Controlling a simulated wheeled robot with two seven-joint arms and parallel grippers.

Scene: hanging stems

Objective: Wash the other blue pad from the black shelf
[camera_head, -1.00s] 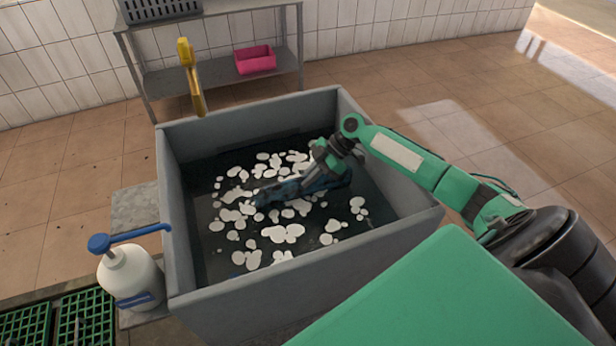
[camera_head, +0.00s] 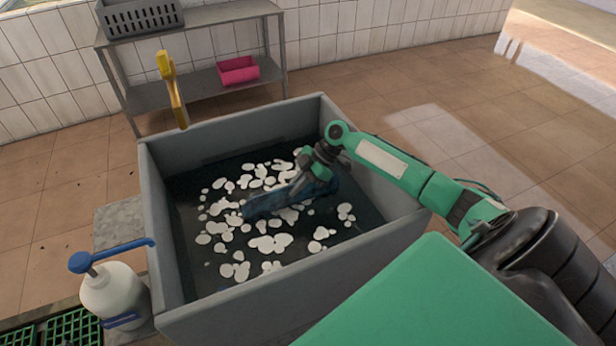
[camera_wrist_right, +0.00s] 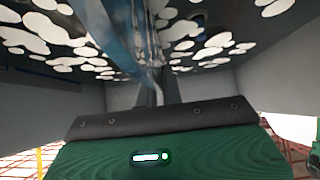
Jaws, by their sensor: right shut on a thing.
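A grey sink (camera_head: 152,230) holds dark water with white foam patches. A dark blue pad (camera_head: 262,204) lies slanted in the water among the foam, its left end showing clearly. My right gripper (camera_head: 300,186) reaches down into the sink, shut on the blue pad. The pad also shows as a blue strip in the right wrist view (camera_wrist_right: 105,32), at the top left beside the fingers. Its right part is partly hidden by the gripper and dark water. I cannot make out a black shelf. My left gripper is not in view.
A white bottle with a blue pump (camera_head: 112,290) stands left of the sink, near green grates (camera_head: 72,328). A yellow tap (camera_head: 172,88) rises at the far rim. Behind, a metal rack (camera_head: 190,88) holds a grey crate (camera_head: 140,15) and a pink bin (camera_head: 238,70). Floor is clear at right.

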